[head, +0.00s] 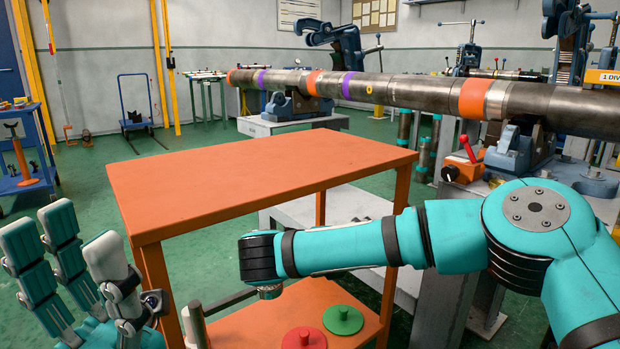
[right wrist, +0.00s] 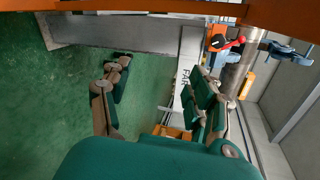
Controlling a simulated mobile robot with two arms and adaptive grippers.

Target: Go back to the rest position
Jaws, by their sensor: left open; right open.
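My left gripper (head: 75,238) is at the lower left of the head view. Its fingers point up and stand apart with nothing between them, left of the orange cart (head: 255,165). My right arm comes in from the right across the front of the cart, below the level of its top. In the right wrist view my right gripper (right wrist: 160,85) is open, its fingers spread wide with no object held between them. Green floor and grey structure show beyond the fingers. The right fingers cannot be made out in the head view.
A long steel pipe (head: 420,92) with orange and purple bands rests in blue vises (head: 515,150) behind the cart. The cart top is bare. Red (head: 304,338) and green (head: 343,320) discs lie on its lower shelf. A blue trolley (head: 25,170) stands at left; green floor is clear between.

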